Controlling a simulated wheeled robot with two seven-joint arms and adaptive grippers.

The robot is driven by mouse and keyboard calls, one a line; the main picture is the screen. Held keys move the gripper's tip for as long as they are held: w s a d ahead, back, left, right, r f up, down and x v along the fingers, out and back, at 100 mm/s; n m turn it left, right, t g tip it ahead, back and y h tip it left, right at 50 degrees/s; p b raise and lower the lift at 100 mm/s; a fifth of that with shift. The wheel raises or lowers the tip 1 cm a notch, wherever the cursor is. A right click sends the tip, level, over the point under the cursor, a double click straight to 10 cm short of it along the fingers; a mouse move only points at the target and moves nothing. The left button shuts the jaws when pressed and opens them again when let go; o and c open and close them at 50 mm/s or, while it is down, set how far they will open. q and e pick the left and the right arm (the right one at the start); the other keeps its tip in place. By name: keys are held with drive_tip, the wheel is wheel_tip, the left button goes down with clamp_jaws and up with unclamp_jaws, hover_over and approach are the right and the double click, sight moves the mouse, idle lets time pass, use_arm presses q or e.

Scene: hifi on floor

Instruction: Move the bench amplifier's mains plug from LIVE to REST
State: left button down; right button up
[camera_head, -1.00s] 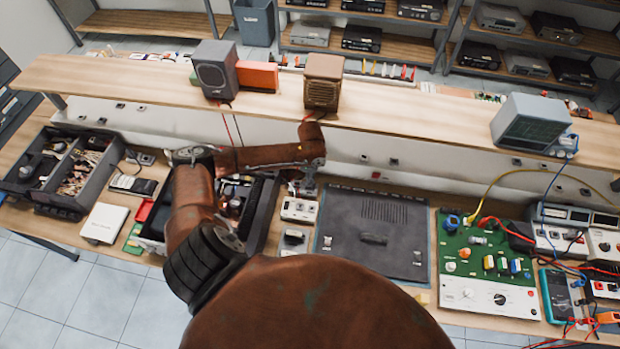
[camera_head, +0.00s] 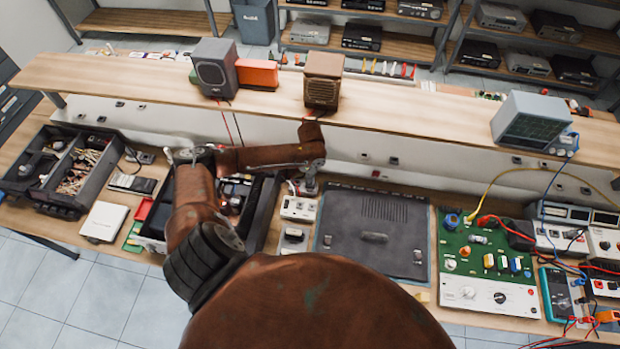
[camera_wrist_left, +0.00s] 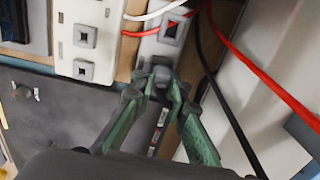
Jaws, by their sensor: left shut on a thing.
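My left gripper (camera_wrist_left: 157,92) is shut on a small grey piece (camera_wrist_left: 161,74), which looks like the mains plug; the fingers cover much of it. It is over a pale socket strip (camera_wrist_left: 150,50) with a dark square opening. I cannot tell whether the plug touches the strip. In the head view the gripper (camera_head: 308,187) points down behind the white socket boxes, and the plug is too small to make out there. A white socket box (camera_head: 299,208) stands just in front of it. The LIVE and REST labels are not readable. My right gripper is not in view.
A flat dark grey unit (camera_head: 372,235) lies right of the socket boxes. A red cable (camera_wrist_left: 262,72) and a black cable (camera_wrist_left: 222,100) run close beside the gripper. A green circuit board (camera_head: 480,247) is farther right. A raised shelf (camera_head: 420,118) spans the back.

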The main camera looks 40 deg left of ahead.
use_arm(q)
drive_tip(key=shift+f, duration=0.2)
idle(0.5)
drive_tip(key=c, duration=1.8)
unclamp_jaws()
drive_tip(key=shift+r, duration=0.1)
drive_tip(key=shift+r+p, duration=3.1)
drive_tip(key=shift+r, duration=5.35)
